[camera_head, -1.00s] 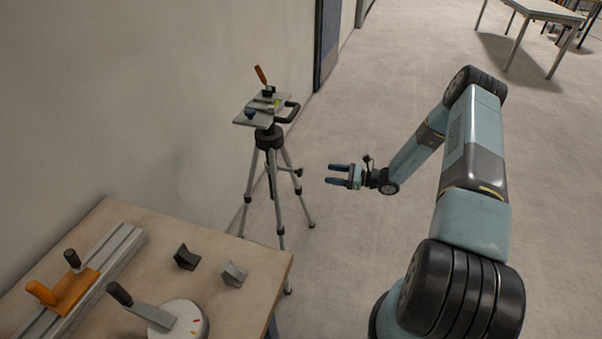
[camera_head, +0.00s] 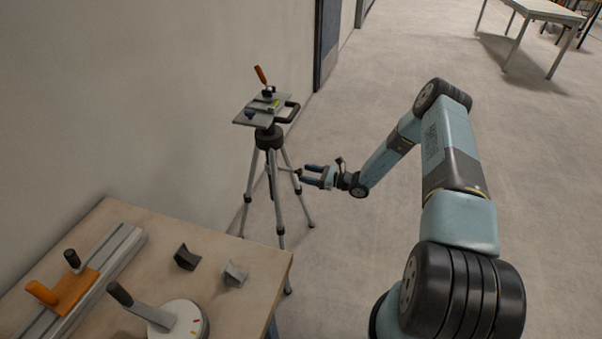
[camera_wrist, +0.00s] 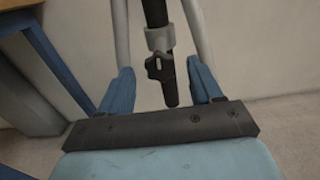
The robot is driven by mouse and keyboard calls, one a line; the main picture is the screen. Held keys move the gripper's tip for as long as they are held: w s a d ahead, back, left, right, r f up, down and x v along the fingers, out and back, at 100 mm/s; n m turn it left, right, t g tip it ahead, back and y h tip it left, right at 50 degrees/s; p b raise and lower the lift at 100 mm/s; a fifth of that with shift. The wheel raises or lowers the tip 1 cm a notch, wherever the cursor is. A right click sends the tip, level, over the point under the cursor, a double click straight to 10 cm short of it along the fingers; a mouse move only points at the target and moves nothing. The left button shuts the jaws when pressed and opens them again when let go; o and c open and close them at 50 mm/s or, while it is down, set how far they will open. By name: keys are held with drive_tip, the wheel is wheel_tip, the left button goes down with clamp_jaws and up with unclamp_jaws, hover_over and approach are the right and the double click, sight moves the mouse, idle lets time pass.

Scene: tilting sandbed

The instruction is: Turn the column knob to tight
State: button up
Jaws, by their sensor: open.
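The tripod (camera_head: 266,150) stands on the floor by the wall, with a tilting plate and an orange-handled lever on top. Its column knob shows in the wrist view (camera_wrist: 160,68) as a dark grip on a grey collar at the column. My gripper (camera_head: 306,175) is at the tripod's right side, level with the knob, its fingers pointing left toward the column. In the wrist view the two blue fingers (camera_wrist: 162,88) are apart, with the knob in the picture between them. I cannot tell whether either finger touches it.
A wooden table (camera_head: 215,245) at the lower left holds two small blocks, a dial with a handle and a rail with an orange clamp. The wall (camera_head: 150,100) is close behind the tripod.

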sight(302, 172)
drive_tip(key=shift+x, duration=1.75)
drive_tip(key=c, duration=1)
